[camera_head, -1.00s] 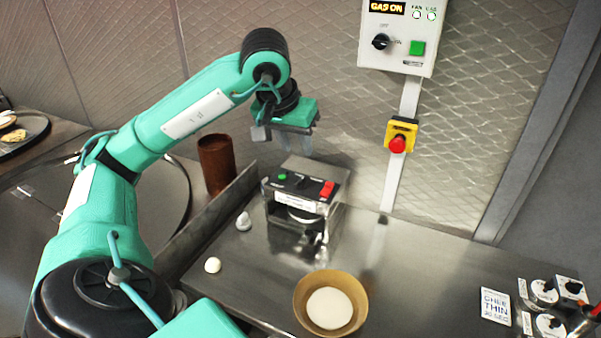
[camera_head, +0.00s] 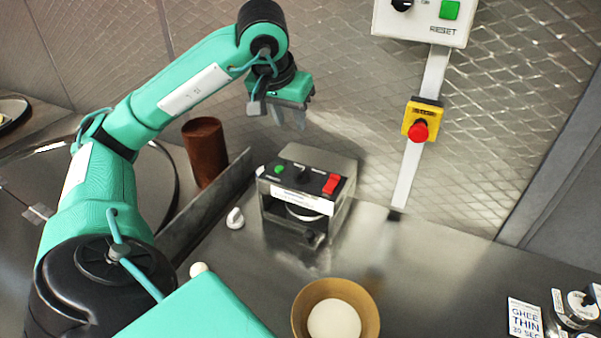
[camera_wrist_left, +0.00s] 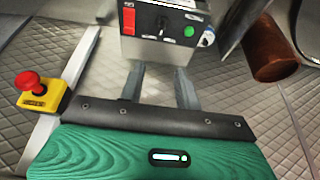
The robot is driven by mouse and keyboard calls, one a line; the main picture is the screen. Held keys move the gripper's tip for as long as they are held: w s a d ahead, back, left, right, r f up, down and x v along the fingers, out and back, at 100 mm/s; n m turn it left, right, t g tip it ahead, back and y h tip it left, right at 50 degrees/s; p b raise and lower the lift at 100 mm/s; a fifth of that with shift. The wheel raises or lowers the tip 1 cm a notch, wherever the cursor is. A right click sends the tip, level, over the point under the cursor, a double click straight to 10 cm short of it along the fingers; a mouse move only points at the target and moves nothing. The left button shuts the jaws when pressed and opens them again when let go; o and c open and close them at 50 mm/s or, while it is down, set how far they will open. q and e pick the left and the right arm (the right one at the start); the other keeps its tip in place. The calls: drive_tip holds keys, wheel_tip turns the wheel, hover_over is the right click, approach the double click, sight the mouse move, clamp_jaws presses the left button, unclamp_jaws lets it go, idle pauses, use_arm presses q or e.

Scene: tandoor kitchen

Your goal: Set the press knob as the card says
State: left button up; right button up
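The press (camera_head: 308,198) is a metal box with a black top panel on the steel counter. Its panel carries a green button, a dark knob (camera_head: 303,173) and a red switch. The knob also shows at the top of the left wrist view (camera_wrist_left: 162,22), where its pointer setting is too small to read. The card (camera_head: 525,318) at the lower right reads "GHEE THIN 30 SEC". My left gripper (camera_head: 289,116) is above and behind the press, apart from it. In the left wrist view its two fingers (camera_wrist_left: 160,88) are spread with nothing between them. My right gripper is not seen.
A yellow box with a red stop button (camera_head: 419,130) is on the wall under a white control box (camera_head: 425,22). A brown cylinder (camera_head: 205,152) stands left of the press. A brown bowl (camera_head: 300,309) with pale contents sits in front. Counter right of the press is clear.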

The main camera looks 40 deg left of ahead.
use_arm(q)
wheel_tip(320, 180, down, 4)
drive_tip(key=b, duration=0.3)
approach(302, 172)
drive_tip(key=x, duration=0.7)
drive_tip(key=shift+a+p, duration=0.1)
drive_tip(key=shift+p, duration=0.3)
drive_tip(key=shift+w+f, duration=0.25)
drive_tip(key=shift+f, duration=0.45)
drive_tip(key=shift+c, duration=0.2)
clamp_jaws()
